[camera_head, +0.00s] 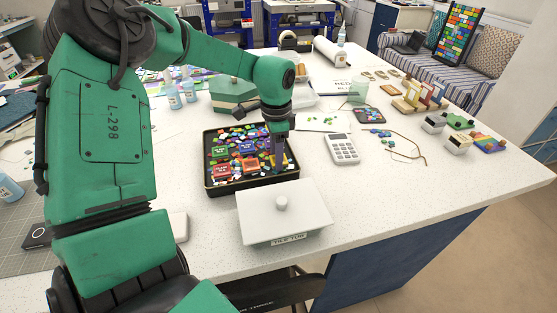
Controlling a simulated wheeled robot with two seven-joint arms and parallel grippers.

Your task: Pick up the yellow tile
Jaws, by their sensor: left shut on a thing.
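A black tub (211,190) full of small loose tiles in many colours stands on the white table. Yellow pieces show among them, but they are too small to tell which is the yellow tile. My left gripper (284,168) points down into the right side of the tub. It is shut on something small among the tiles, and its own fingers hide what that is. My right gripper is not in view.
A white lid (260,220) with a knob and a label lies just in front of the tub. A calculator (343,149) lies to the right. A green box (230,98) and bottles (173,96) stand behind. The table's front right is clear.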

